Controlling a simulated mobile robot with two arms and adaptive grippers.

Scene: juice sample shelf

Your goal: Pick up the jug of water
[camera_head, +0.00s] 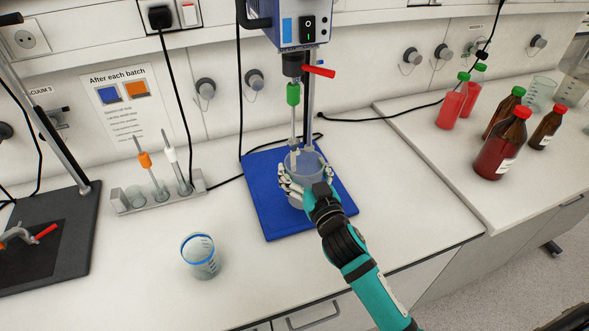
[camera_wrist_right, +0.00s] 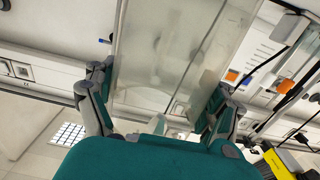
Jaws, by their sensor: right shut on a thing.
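A clear jug (camera_head: 307,163) with bluish contents stands upright on the blue mat (camera_head: 274,222) under the overhead stirrer. A stirrer shaft (camera_head: 293,125) with a green collar reaches down into its mouth. My right gripper (camera_head: 304,182) is shut on this jug, with a finger on either side of its wall. In the right wrist view the clear jug (camera_wrist_right: 165,60) fills the space between the fingers (camera_wrist_right: 157,100). The jug's lower front is partly hidden by the gripper. My left gripper is not in view.
A clear beaker with a blue rim (camera_head: 200,257) stands front left. A rack (camera_head: 128,208) with stirring tools and a black plate (camera_head: 75,255) are at left. Red bottles (camera_head: 500,146) stand on the right bench. The stirrer motor (camera_head: 307,22) overhangs the jug.

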